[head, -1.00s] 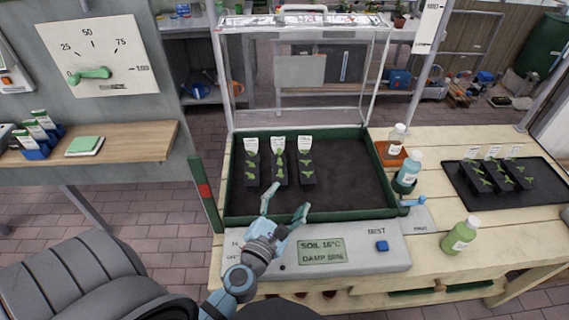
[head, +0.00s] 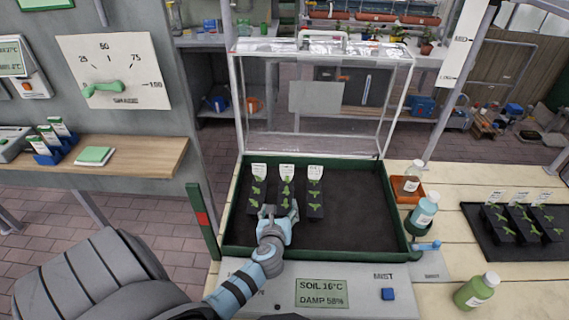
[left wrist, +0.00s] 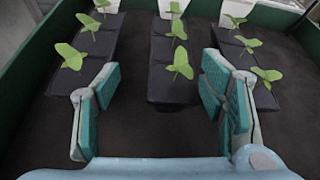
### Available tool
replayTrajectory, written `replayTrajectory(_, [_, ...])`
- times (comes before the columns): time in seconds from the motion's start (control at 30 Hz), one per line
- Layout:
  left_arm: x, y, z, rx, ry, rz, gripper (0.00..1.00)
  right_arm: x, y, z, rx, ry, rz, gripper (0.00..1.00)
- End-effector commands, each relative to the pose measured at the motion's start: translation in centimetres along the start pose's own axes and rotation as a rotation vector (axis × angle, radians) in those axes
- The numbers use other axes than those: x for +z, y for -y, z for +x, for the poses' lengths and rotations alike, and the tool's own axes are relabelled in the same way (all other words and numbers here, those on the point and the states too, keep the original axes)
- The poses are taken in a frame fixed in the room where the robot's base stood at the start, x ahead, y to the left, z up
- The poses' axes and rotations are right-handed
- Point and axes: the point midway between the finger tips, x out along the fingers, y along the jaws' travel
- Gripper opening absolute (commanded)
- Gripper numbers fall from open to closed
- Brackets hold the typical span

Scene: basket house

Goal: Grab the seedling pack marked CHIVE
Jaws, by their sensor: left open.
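Three dark seedling packs with small green sprouts and white tags stand in the green-rimmed soil bed (head: 398,220): a left pack (head: 257,190), a middle pack (head: 286,188) and a right pack (head: 315,196). The tag lettering is too small to read, so I cannot tell which is CHIVE. My left gripper (head: 280,211) is open and empty at the near end of the middle pack. In the left wrist view its fingers are spread to either side of the middle pack's near end (left wrist: 172,88), with the left pack (left wrist: 90,50) and right pack (left wrist: 236,55) beyond them.
A clear lid (head: 320,100) stands raised behind the bed. Bottles (head: 424,212) stand at its right edge, and a green bottle (head: 477,290) nearer. More seedling packs sit on a black tray (head: 480,225) at right. A control panel (head: 350,292) lies in front. The bed's right part is clear.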

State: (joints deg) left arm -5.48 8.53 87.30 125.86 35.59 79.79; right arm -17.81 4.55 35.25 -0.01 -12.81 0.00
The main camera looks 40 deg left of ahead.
Motion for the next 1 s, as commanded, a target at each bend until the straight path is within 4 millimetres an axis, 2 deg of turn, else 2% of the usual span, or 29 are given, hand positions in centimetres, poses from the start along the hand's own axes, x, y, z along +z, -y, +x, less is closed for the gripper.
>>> replayTrajectory(0.13, [-0.2,0.8,2.8,-0.001,0.000,0.002,0.64,0.6,0.2,0.7,-0.002,0.007,0.001,0.40])
replayTrajectory(0.27, [-0.3,0.9,5.0,-0.002,-0.001,0.003,0.64,-0.5,0.2,1.5,-0.002,-0.012,0.001,0.40])
replayTrajectory(0.4, [-0.2,0.9,5.5,-0.002,-0.002,0.003,0.64,-2.1,0.2,1.5,-0.001,-0.038,0.002,0.40])
replayTrajectory(0.5, [-0.1,0.9,5.4,-0.002,-0.002,0.003,0.64,-2.1,0.2,1.5,-0.001,-0.038,0.003,0.40])
replayTrajectory(0.57, [-0.1,0.9,5.4,-0.003,-0.002,0.003,0.56,-1.9,0.2,1.4,-0.001,-0.033,0.002,0.40])
replayTrajectory(0.73, [-0.1,0.9,5.4,-0.003,-0.002,0.003,0.29,-0.6,0.1,1.4,0.000,-0.012,0.001,0.40])
replayTrajectory(0.87, [-0.1,0.9,5.4,-0.003,-0.002,0.003,0.08,-0.5,0.0,1.4,0.001,-0.011,0.000,0.40])
replayTrajectory(1.0, [-0.1,0.9,5.4,-0.003,-0.003,0.003,0.08,-0.8,-0.1,1.4,0.002,-0.016,0.000,0.40])
